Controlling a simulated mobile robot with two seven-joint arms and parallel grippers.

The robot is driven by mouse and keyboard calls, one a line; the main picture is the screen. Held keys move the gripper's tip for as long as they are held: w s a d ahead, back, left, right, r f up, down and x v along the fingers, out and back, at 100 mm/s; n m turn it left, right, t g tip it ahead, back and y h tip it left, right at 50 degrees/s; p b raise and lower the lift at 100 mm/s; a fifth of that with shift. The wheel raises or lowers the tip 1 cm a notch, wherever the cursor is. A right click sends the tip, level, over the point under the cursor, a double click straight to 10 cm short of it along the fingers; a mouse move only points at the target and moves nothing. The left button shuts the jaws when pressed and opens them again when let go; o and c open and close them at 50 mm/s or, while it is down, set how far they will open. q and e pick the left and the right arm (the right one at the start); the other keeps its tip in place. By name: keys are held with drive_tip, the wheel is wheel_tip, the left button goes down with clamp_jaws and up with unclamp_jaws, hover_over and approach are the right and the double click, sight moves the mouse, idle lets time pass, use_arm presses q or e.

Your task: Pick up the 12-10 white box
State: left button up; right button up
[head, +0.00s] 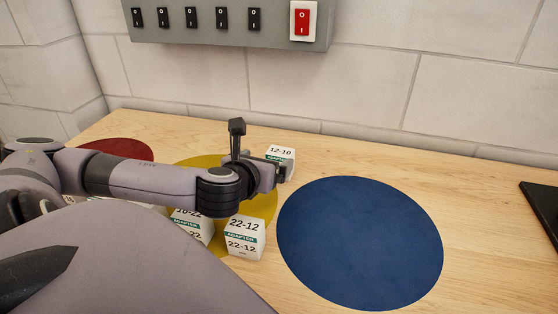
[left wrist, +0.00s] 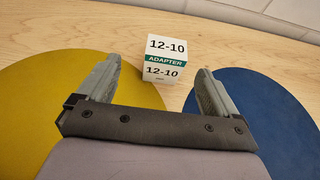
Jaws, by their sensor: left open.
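The 12-10 white box (head: 281,151) stands on the wooden bench behind the gap between the yellow and blue discs. Its label has a green ADAPTER band. My left gripper (head: 281,172) is at its near side and hides its lower part in the head view. In the left wrist view the box (left wrist: 165,60) stands upright between and slightly beyond the fingertips. My left gripper (left wrist: 160,68) is open, with a visible gap on each side of the box; it holds nothing. My right gripper is not in view.
A 22-12 white box (head: 243,236) and a partly hidden white box (head: 193,226) stand nearer, by the yellow disc (head: 205,160). A blue disc (head: 360,243) lies right, a red disc (head: 118,147) left. A switch panel (head: 175,32) hangs on the wall.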

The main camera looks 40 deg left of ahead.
sight(277, 156)
use_arm(q)
drive_tip(key=shift+w+d+x, duration=0.1)
drive_tip(key=shift+d+x, duration=0.1)
drive_tip(key=shift+x, duration=1.45)
drive_tip(key=shift+w+d+x, duration=0.1)
drive_tip(key=shift+d+x, duration=0.05)
drive_tip(key=shift+x, duration=1.5)
drive_tip(key=shift+r, duration=0.1)
drive_tip(key=c, duration=1.1)
